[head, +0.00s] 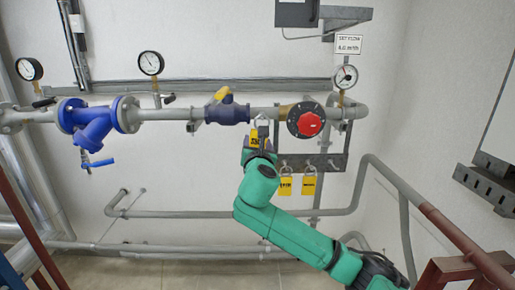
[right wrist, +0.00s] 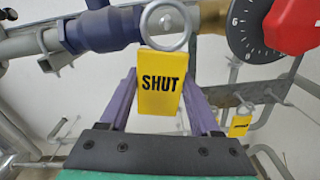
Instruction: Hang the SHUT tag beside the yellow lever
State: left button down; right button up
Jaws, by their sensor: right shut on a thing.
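The yellow SHUT tag (right wrist: 160,85) is upright between the two purple fingers of my right gripper (right wrist: 158,95), with its pale ring (right wrist: 165,25) above the fingers. In the head view the tag (head: 254,137) and my right gripper (head: 257,146) are just below the pipe, lower right of the yellow lever (head: 221,94). The lever sits on a dark blue valve (head: 228,114) and points up to the right. The tag is apart from the lever. I cannot tell whether its ring touches anything. My left gripper is not in view.
Two more yellow tags (head: 285,186) (head: 309,185) hang from a dark rack (head: 328,162) right of my gripper. A red knob on a dial (head: 307,123) is close on the right. A blue strainer (head: 90,122) is on the pipe at left. A lower pipe (head: 170,213) runs along the wall.

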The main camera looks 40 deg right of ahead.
jog(key=w+d, duration=0.1)
jog(key=w+d+f, duration=0.1)
jog(key=w, duration=0.1)
jog(key=w+d, duration=0.1)
jog(key=w, duration=0.1)
jog(key=shift+d+f, duration=0.3)
jog(key=shift+d, duration=0.1)
dwell(0.6)
jog(key=o, duration=1.4)
jog(key=shift+a, duration=0.1)
